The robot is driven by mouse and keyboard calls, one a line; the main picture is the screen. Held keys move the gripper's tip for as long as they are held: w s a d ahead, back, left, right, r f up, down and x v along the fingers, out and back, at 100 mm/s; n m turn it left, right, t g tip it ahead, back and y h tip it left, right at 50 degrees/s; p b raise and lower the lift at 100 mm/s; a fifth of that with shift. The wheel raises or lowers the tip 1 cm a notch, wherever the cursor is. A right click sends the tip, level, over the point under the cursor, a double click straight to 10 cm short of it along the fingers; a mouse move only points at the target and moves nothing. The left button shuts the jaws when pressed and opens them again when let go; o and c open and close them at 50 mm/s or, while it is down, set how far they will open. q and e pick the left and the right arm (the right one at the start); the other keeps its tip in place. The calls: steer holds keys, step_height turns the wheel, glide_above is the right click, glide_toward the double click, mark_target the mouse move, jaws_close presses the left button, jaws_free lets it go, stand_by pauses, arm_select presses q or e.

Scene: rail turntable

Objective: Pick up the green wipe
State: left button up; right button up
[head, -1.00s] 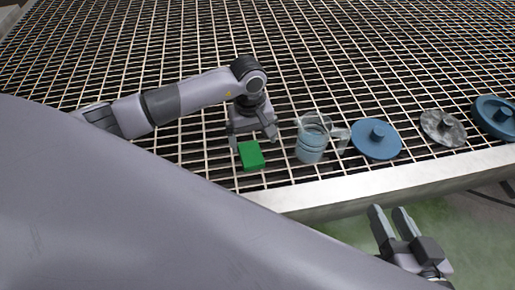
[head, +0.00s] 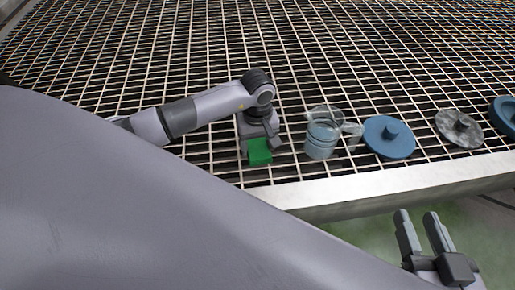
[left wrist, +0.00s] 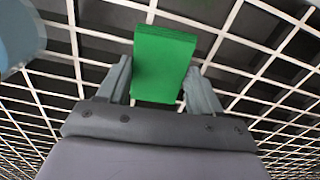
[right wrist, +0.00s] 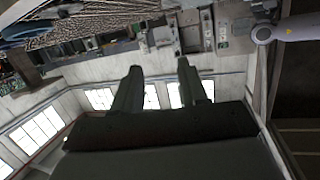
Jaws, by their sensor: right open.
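The green wipe (head: 259,151) is a thick green block at the near edge of the metal grating. My left gripper (head: 262,146) is over it, pointing down. In the left wrist view the wipe (left wrist: 163,62) sits between the two fingers of the left gripper (left wrist: 160,70), one along each side. The fingers are very close to its sides; whether they press on it I cannot tell. Whether the wipe is off the grating is also unclear. My right gripper (head: 423,233) is open and empty, past the grating's front edge; its fingers also show in the right wrist view (right wrist: 160,85).
A clear glass jug (head: 321,137) stands just right of the left gripper. Further right are a blue knobbed disc (head: 388,138), a grey mottled one (head: 459,127) and another blue one (head: 504,116). A pale metal rim (head: 400,180) edges the grating (head: 200,60); behind, it is bare.

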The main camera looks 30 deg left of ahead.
mark_target(257, 147)
arm_select(q)
steer(key=c, duration=0.4)
steer(key=shift+r, duration=0.1)
steer(key=shift+r, duration=0.3)
step_height(257, 147, up, 19)
steer(key=p, duration=0.7)
arm_select(e)
steer(key=shift+w+a+r+m+g+y, duration=0.1)
steer(key=shift+w+a+m+g+y, duration=0.1)
steer(key=shift+a+m+g, duration=0.35)
steer(key=shift+w+a+m+g+y, duration=0.2)
steer(key=shift+a+m+g, duration=0.15)
steer(key=shift+a+g, duration=0.4)
arm_select(q)
steer(key=shift+r, duration=0.1)
arm_select(e)
steer(key=shift+a, duration=0.1)
